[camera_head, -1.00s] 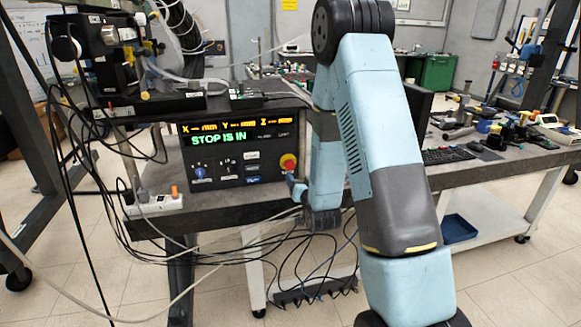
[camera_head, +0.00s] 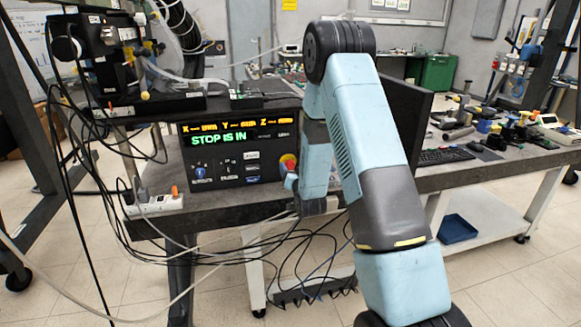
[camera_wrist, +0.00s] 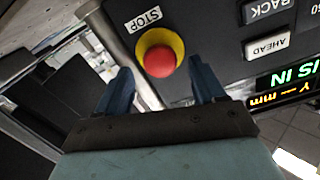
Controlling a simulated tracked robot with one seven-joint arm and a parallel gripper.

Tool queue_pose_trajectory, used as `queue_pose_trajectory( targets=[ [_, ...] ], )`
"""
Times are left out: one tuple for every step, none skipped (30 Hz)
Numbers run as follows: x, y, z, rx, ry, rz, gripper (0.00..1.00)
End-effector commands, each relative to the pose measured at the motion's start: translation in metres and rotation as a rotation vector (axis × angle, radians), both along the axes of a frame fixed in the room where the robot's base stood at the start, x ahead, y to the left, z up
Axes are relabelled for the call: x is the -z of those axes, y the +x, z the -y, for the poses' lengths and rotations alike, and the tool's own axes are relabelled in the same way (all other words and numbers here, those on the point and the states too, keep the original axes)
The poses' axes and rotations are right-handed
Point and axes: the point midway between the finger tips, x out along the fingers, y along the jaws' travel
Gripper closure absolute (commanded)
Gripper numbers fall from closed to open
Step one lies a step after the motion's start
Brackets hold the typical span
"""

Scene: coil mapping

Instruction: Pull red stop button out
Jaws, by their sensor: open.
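The red stop button (camera_wrist: 159,61) sits on a yellow ring on the black control panel (camera_wrist: 216,30), beside a STOP label, in the wrist view. In the head view the red button (camera_head: 288,162) is at the panel's right end, partly covered by my gripper (camera_head: 291,181). The panel's display (camera_head: 219,139) reads STOP IS IN. In the wrist view my gripper (camera_wrist: 163,84) is open, its two blue fingers apart. The button appears between and just beyond the fingertips. I cannot tell whether the fingers touch anything.
BACK and AHEAD keys (camera_wrist: 268,46) lie beside the button in the wrist view. Dark equipment (camera_head: 105,55) stands above the panel. Cables (camera_head: 270,245) hang below the table edge. A monitor (camera_head: 405,110) stands behind my arm, and a keyboard (camera_head: 447,155) lies to its right.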

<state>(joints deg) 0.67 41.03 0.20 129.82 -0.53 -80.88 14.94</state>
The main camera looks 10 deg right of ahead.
Motion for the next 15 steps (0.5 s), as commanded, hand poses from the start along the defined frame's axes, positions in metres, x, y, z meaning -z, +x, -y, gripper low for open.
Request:
queue_pose_trajectory(
  targets=[
    [0.0, 0.008, 0.0, 0.0, 0.0, 0.0, 0.31],
    [0.0, 0.012, 0.0, 0.0, 0.0, 0.0, 0.31],
    [0.0, 0.017, 0.0, 0.0, 0.0, 0.001, 0.31],
    [0.0, 0.02, 0.0, 0.0, 0.0, 0.0, 0.31],
    [0.0, 0.022, 0.0, 0.0, 0.0, 0.0, 0.31],
    [0.0, 0.026, 0.0, 0.0, 0.0, 0.0, 0.31],
    [0.0, 0.028, 0.0, 0.0, 0.0, 0.001, 0.31],
    [0.0, 0.029, 0.0, 0.0, 0.0, 0.001, 0.31],
    [0.0, 0.031, 0.0, 0.0, 0.0, 0.0, 0.31],
    [0.0, 0.032, 0.0, 0.0, 0.0, 0.0, 0.31],
    [0.0, 0.033, 0.0, 0.0, 0.0, 0.0, 0.31],
    [0.0, 0.034, 0.0, 0.0, 0.0, 0.0, 0.31],
    [0.0, 0.034, 0.0, 0.0, 0.0, 0.0, 0.31],
    [0.0, 0.034, 0.0, 0.0, 0.0, -0.001, 0.31],
    [0.0, 0.034, 0.0, 0.0, 0.0, -0.001, 0.31]
  ],
)
